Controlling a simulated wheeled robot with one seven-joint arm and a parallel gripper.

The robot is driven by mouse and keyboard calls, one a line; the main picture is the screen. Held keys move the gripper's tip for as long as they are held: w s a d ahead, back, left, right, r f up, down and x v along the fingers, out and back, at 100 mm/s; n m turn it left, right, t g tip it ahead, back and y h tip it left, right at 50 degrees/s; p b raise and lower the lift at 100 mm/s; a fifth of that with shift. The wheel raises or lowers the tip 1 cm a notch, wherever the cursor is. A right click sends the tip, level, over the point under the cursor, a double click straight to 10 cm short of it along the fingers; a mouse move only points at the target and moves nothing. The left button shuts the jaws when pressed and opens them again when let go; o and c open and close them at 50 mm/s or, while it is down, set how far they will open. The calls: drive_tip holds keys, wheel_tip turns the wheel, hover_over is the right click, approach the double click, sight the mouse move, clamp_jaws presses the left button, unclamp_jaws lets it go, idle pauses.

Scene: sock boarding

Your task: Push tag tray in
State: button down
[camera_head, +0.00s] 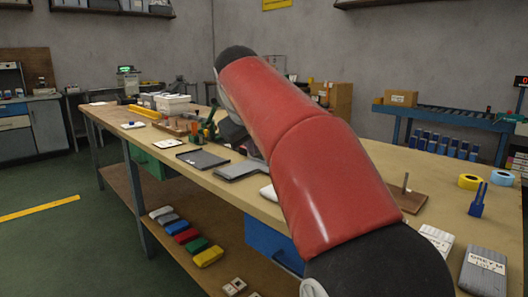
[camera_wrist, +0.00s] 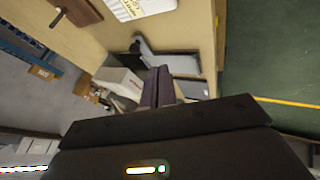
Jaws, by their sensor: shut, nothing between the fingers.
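My gripper (camera_wrist: 158,84) is shut and empty in the wrist view, with its two dark fingers together over the workbench. In the head view my red arm hides most of it. I cannot tell for sure which thing is the tag tray. A blue box or drawer front (camera_head: 262,238) hangs under the bench's front edge, partly behind my arm. A green one (camera_head: 148,163) sits under the edge farther left. A flat dark grey tray or board (camera_head: 203,159) lies on the bench top, with a lighter grey flat piece (camera_head: 239,171) to its right. How far any drawer stands out is unclear.
The long wooden workbench (camera_head: 310,229) carries a green-handled device (camera_head: 204,128), white bins (camera_head: 172,104) and a wooden block with a peg (camera_head: 407,196). Grey packs (camera_head: 483,272) lie at the front right. The lower shelf holds several coloured bundles (camera_head: 187,236). Floor at left is clear.

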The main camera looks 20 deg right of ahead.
drive_tip(key=b+x, duration=0.1)
drive_tip(key=x, duration=0.7)
drive_tip(key=shift+w+d+f, duration=0.1)
drive_tip(key=shift+w+f, duration=0.05)
drive_tip(key=shift+f, duration=0.25)
drive_tip(key=shift+w+d, duration=0.25)
drive_tip(key=shift+d, duration=0.3)
drive_tip(key=shift+w+d, duration=0.25)
drive_tip(key=shift+d, duration=0.35)
drive_tip(key=shift+w+d, duration=0.3)
drive_tip(key=shift+d, duration=0.4)
